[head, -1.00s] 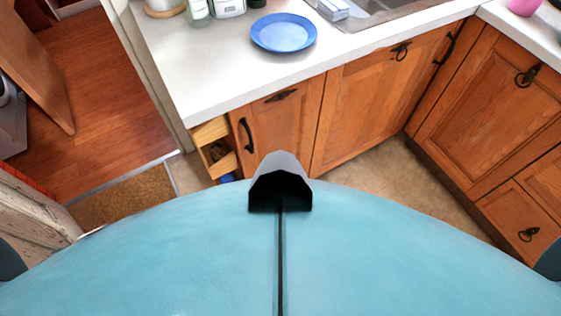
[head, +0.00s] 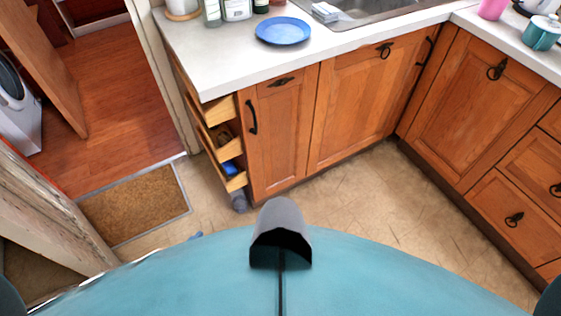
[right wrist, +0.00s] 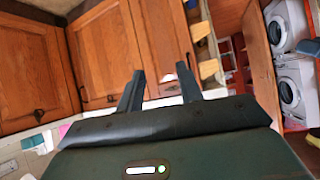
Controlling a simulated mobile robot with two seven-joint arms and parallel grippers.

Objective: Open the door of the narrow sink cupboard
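The narrow sink cupboard has a slim wooden door (head: 280,145) at the left end of the counter front, with a dark upright handle (head: 252,117) near its left edge. The door looks shut. In the right wrist view, which is turned over, the narrow door (right wrist: 165,38) shows beyond my right gripper (right wrist: 160,90). Its two fingers are apart with nothing between them, and they seem short of the door. Neither gripper shows in the head view, and my left gripper is in no view.
A wider cupboard door (head: 358,98) is to the right of the narrow one, and more cupboards (head: 475,105) line the right side. Open shelves or drawers (head: 224,140) are at the counter's left end. A blue plate (head: 283,31) lies on the worktop. Tiled floor (head: 370,205) is clear.

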